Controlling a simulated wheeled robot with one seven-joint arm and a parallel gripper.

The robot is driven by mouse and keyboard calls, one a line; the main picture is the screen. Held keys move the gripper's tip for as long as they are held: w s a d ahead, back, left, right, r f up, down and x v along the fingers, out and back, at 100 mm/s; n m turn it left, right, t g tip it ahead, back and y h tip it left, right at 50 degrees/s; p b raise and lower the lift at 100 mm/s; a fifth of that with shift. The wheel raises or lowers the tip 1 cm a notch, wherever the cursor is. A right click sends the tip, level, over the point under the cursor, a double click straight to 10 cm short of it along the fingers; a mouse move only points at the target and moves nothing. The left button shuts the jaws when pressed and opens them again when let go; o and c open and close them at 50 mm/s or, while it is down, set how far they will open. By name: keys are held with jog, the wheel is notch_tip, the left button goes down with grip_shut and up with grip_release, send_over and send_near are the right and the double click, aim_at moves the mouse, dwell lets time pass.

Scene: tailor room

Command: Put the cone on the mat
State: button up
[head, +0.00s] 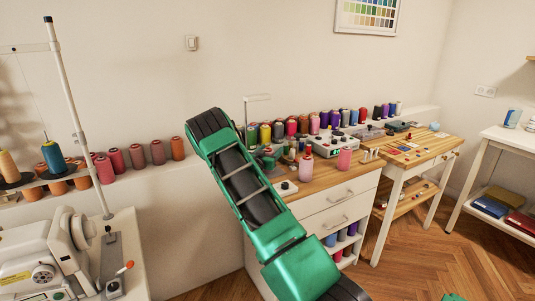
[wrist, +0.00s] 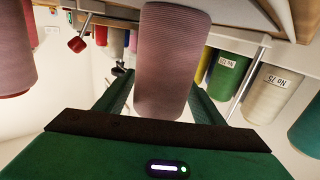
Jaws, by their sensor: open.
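A dusty-pink thread cone (wrist: 172,55) fills the middle of the wrist view, between the two fingers of my gripper (wrist: 165,85). The fingers are open and stand on either side of it; I cannot tell whether they touch it. In the head view my green arm covers this spot, and my fingers are hidden behind it. I cannot pick out the mat with certainty in either view.
Many coloured cones (head: 314,125) line the ledge behind the drawer cabinet (head: 330,205). A control box (head: 328,143) stands on it. A wooden table (head: 420,150) with small items is to the right. In the wrist view, labelled green (wrist: 228,72) and cream cones (wrist: 268,92) stand close by.

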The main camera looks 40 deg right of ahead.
jog(key=v, duration=1.1)
jog(key=shift+s+a, duration=0.2)
jog(key=shift+a, duration=0.15)
jog(key=s+a+r+m+g+y, duration=0.1)
jog(key=s+r+g+y, duration=0.2)
jog(key=s, duration=0.7)
jog(key=s+a+r+m+g+y, duration=0.1)
jog(key=s+g+y, duration=0.25)
jog(key=s, duration=0.65)
jog(key=s+a+r+n+y, duration=0.2)
jog(key=s+a+n+y, duration=0.2)
jog(key=s+a, duration=0.8)
jog(key=s+a+r+n+y, duration=0.2)
jog(key=s+a+n+y, duration=0.2)
jog(key=s+a, duration=0.8)
jog(key=shift+s+a+g+y, duration=0.3)
jog(key=shift+a+g+y, duration=0.15)
jog(key=shift+a+y, duration=0.65)
jog(key=shift+w+f, duration=0.25)
jog(key=shift+w, duration=0.25)
